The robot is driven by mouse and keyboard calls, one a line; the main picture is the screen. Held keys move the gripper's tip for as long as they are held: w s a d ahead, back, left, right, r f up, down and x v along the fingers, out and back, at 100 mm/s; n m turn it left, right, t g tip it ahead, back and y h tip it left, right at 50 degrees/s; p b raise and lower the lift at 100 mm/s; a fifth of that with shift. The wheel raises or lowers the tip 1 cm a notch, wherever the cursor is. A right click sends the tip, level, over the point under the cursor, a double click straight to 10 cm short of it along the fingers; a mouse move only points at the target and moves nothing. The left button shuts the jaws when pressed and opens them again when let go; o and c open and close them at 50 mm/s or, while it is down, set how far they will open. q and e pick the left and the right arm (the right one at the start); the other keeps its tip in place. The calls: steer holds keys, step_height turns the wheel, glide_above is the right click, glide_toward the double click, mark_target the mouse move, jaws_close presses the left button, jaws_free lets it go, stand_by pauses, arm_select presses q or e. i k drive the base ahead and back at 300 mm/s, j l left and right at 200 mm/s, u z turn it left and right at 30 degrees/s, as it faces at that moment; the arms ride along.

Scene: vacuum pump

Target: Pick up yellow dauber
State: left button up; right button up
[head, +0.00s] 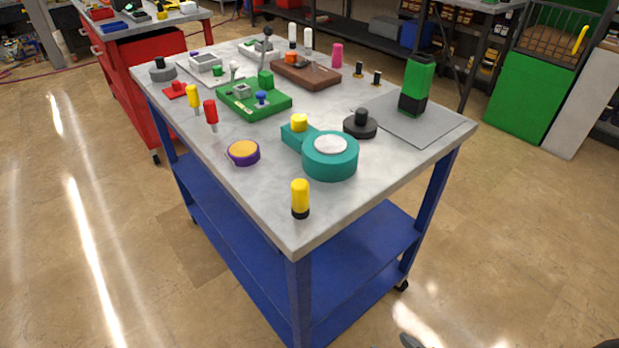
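A yellow cylinder with a black base (300,198), which looks like the yellow dauber, stands upright near the close corner of the grey tabletop (275,205). Nothing touches it. Another yellow-topped tool (193,96) with a thin pale lower part stands at the left edge, beside a similar red one (211,112). Neither of my grippers can be made out; only small dark shapes show at the bottom edge, too cut off to identify.
Behind the dauber stand a teal round housing (318,168) with a yellow knob and a purple-orange puck (243,153). The tabletop around the dauber is clear.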

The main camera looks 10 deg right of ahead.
mark_target(299, 187)
steer(key=u, duration=1.05)
steer(key=l+u, duration=0.1)
steer(key=u, duration=0.6)
steer(key=k+l+u, duration=0.1)
steer(key=u, duration=0.2)
steer(key=k+l, duration=0.95)
steer(key=i+l, duration=0.15)
steer(key=i, duration=0.35)
